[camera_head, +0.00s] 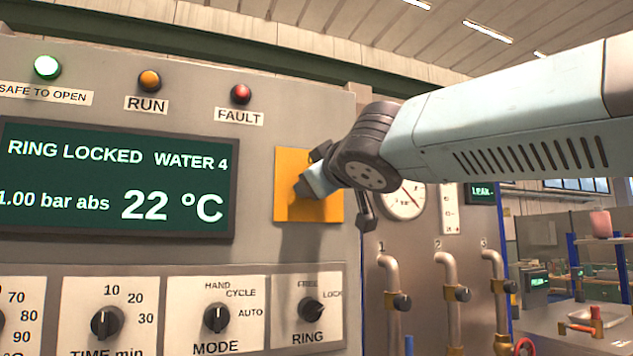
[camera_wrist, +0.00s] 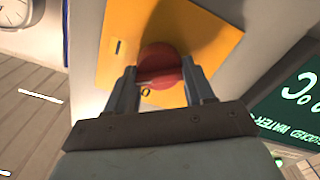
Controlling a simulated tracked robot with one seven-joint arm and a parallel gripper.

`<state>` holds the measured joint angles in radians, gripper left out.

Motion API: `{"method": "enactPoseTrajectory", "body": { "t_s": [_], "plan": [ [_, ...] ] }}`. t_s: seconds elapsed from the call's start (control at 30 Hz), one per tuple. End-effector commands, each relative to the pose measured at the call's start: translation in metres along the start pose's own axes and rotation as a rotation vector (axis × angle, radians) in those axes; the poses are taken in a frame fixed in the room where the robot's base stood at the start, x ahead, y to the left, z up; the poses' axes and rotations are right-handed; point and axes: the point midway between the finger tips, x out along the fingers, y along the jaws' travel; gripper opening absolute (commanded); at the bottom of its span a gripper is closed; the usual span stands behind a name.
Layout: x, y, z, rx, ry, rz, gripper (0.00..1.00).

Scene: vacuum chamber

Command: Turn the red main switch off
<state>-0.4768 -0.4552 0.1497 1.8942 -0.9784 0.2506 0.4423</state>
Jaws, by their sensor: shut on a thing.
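The red main switch (camera_wrist: 160,66) is a round red knob on a yellow plate (camera_wrist: 205,48), seen in the wrist view. The yellow plate also shows in the head view (camera_head: 284,200), on the grey panel right of the display. My gripper (camera_wrist: 160,78) is at the plate, with one finger on each side of the red knob, shut on it. In the head view my gripper (camera_head: 306,188) and wrist cover the knob, so its red part is hidden there.
The display (camera_head: 115,180) reads RING LOCKED, WATER 4, 1.00 bar abs, 22 °C. The SAFE TO OPEN lamp (camera_head: 47,67) is lit green. The MODE knob (camera_head: 216,318) and RING knob (camera_head: 311,310) sit below. Pipes with valves (camera_head: 448,295) and a gauge (camera_head: 403,200) stand to the right.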

Motion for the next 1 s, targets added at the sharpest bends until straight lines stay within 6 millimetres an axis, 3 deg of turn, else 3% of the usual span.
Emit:
{"method": "enactPoseTrajectory", "body": {
  "t_s": [0.7, 1.0],
  "plan": [
    [-0.0011, -0.0043, -0.0021, -0.670, 0.008, 0.000, 0.23],
    [-0.0009, -0.0060, -0.0009, -0.878, 0.008, -0.001, 0.23]
  ]
}}
